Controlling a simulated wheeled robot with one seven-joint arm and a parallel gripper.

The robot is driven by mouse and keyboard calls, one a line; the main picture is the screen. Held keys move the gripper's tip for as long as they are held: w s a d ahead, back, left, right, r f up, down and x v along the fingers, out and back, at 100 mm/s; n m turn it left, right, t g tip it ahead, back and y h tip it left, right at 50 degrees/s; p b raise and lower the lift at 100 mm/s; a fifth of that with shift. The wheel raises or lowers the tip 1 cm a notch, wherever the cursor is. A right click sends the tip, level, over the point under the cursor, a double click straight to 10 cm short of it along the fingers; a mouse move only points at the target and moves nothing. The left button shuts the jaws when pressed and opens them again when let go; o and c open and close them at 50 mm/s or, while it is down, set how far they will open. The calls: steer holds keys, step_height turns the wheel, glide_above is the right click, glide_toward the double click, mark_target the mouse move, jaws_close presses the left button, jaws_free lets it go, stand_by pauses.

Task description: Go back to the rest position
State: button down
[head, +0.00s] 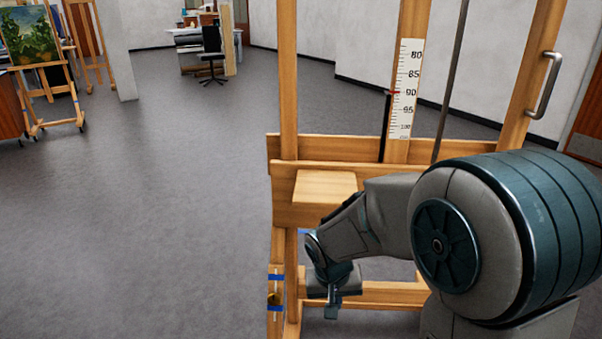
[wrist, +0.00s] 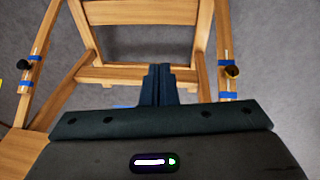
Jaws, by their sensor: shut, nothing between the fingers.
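My gripper (wrist: 160,72) is shut and empty in the wrist view, its fingers together and pointing over the lower frame of a wooden easel (wrist: 140,12). In the head view my gripper (head: 331,311) hangs low at the end of my bent arm, in front of the easel (head: 288,60) and below its small wooden ledge (head: 325,186). Part of the easel's lower frame is hidden behind my arm.
The easel has a height scale (head: 404,90) and a metal handle (head: 543,85). Open grey floor (head: 130,220) lies to the left. Another easel with a painting (head: 35,38) stands at the far left, and an office chair (head: 211,50) at the back.

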steer(key=s+d+r+p, duration=0.2)
steer(key=s+r+p, duration=0.2)
steer(key=r, duration=0.4)
steer(key=s+d+r+y+p, duration=0.1)
steer(key=s+d+r+p, duration=0.2)
steer(key=r, duration=0.6)
steer(key=s+d+r+t+p, duration=0.1)
steer(key=s+d+r+p, duration=0.1)
steer(key=s+r+p, duration=0.4)
steer(key=v, duration=0.3)
steer(key=shift+s+d+p, duration=0.25)
steer(key=shift+s+p, duration=0.05)
steer(key=shift+s+r, duration=0.1)
